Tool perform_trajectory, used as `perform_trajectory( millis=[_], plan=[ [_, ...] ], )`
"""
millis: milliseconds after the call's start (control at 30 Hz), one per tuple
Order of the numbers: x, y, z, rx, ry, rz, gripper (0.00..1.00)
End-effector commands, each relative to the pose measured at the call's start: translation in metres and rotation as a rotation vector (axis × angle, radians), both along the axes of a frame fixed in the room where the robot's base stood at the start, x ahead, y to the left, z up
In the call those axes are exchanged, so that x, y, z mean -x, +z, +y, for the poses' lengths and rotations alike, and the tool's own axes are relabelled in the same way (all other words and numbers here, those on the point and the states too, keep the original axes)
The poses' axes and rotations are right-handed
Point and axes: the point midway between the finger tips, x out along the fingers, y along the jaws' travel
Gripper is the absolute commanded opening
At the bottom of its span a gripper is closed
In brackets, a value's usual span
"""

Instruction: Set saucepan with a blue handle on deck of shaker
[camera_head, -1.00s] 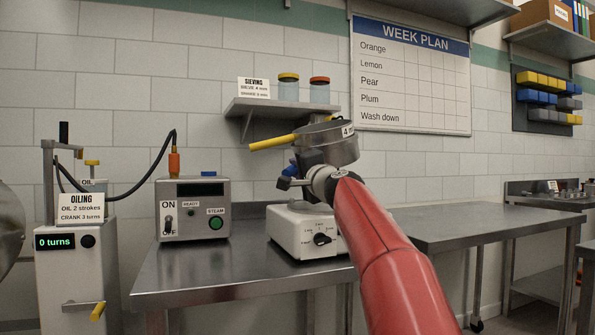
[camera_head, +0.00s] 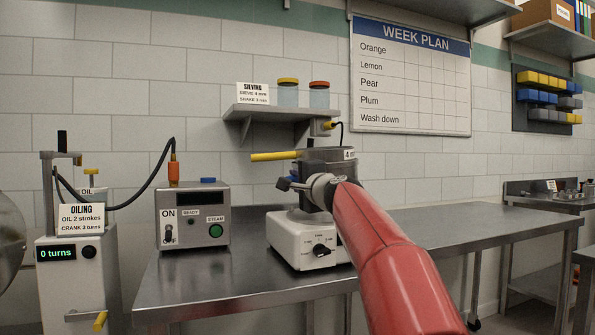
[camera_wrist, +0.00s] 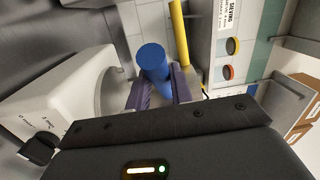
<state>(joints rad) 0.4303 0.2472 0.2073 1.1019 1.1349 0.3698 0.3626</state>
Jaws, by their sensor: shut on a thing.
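My gripper (camera_wrist: 160,88) is shut on a blue handle (camera_wrist: 152,60) in the wrist view. In the head view, a dark grey round pan (camera_head: 328,170) is partly behind my wrist, above the white shaker (camera_head: 297,240). A part with a yellow handle (camera_head: 274,156) and a label shows at the pan's top; the handle points left and is about level. It also shows in the wrist view (camera_wrist: 179,30). The shaker has a front dial. My wrist hides most of its deck, and I cannot tell whether the pan touches it.
The shaker stands on a steel table (camera_head: 205,282). A grey steam box (camera_head: 193,215) stands to its left, and an oiling machine (camera_head: 75,275) further left. A wall shelf (camera_head: 280,112) with two jars is above the pan. The right tabletop (camera_head: 455,221) is clear.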

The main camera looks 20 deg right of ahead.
Motion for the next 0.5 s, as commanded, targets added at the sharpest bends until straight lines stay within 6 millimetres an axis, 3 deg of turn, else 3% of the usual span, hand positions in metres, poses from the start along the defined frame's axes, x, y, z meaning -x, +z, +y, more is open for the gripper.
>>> perform_trajectory(
  millis=[167,200,500],
  plan=[
    [0.002,0.004,0.001,-0.075,0.007,0.044,0.0],
    [0.002,-0.007,0.001,-0.077,0.007,0.044,0.0],
    [0.002,-0.039,0.0,-0.075,0.006,0.043,0.0]
  ],
)
